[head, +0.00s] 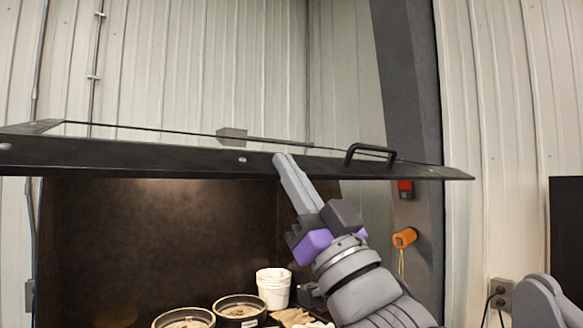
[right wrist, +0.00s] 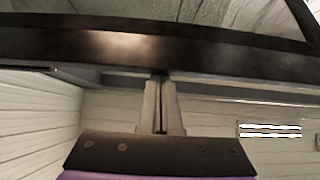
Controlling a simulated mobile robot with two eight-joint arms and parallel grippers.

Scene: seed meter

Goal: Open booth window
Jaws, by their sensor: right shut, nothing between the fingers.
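The booth window (head: 130,152) is a clear pane in a black frame, with a black handle (head: 370,150) on its front bar. It stands raised and tilted, nearly edge-on in the head view, above the open booth front. My right gripper (head: 282,160) is shut and empty, with its fingertips at the front bar, left of the handle. In the right wrist view the shut fingers (right wrist: 161,85) reach up to the dark frame bar (right wrist: 130,45). I cannot tell whether they press on it. My left gripper is not in view.
Inside the booth (head: 150,240) are a white bucket (head: 273,287) and round dark-rimmed containers (head: 240,306). A grey post (head: 415,120) on the right carries a red switch (head: 405,189) and an orange item (head: 404,238). A wall outlet (head: 500,293) is farther right.

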